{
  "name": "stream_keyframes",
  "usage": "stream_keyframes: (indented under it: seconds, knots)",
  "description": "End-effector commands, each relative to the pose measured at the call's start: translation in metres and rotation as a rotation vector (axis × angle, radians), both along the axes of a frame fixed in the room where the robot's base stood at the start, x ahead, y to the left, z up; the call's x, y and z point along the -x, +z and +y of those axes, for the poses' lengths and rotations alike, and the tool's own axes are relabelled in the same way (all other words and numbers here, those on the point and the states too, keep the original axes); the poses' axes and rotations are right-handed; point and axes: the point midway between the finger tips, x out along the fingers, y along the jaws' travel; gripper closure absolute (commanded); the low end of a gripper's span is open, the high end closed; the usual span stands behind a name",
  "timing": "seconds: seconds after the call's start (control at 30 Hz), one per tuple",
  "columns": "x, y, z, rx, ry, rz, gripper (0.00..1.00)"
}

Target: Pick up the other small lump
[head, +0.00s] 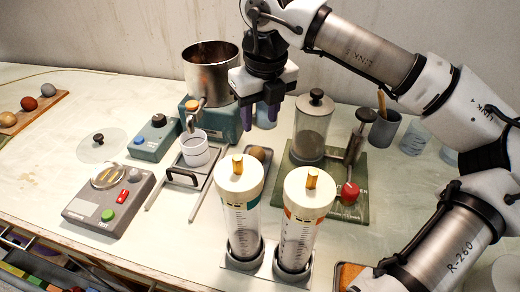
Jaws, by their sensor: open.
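My gripper (261,118) hangs fingers-down over the middle of the table, just right of the steel pot. Its purple fingers are apart, with nothing seen between them. A small tan lump (258,154) sits in a shallow holder below the gripper, partly hidden by the left clear cylinder. At the far left, a wooden board (58,97) carries a tan lump (8,119), a red lump (28,103) and a grey lump (48,90). I cannot tell which lump is the task's.
Two white-capped clear cylinders (240,173) (309,191) stand upright in front. A steel pot (210,75) stands behind left. A green-based press (325,198) is to the right. A scale (108,202) and a control box (156,138) are left. My arm covers the right side.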

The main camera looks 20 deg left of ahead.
Motion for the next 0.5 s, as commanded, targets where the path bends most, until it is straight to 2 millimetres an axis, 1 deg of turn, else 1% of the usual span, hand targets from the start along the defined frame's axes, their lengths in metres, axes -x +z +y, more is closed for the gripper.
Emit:
stream_keyframes:
  seconds: [0.1,0.2,0.3,0.43,0.5]
  knots:
    - [-0.002,-0.023,0.002,-0.001,0.0,0.003,0.58]
    - [-0.003,-0.039,0.004,-0.001,0.0,0.003,0.58]
    - [-0.005,-0.048,0.004,-0.001,0.0,0.001,0.58]
    - [-0.005,-0.055,0.005,-0.001,0.0,0.001,0.58]
    - [-0.006,-0.062,0.007,-0.001,0.0,0.003,0.58]
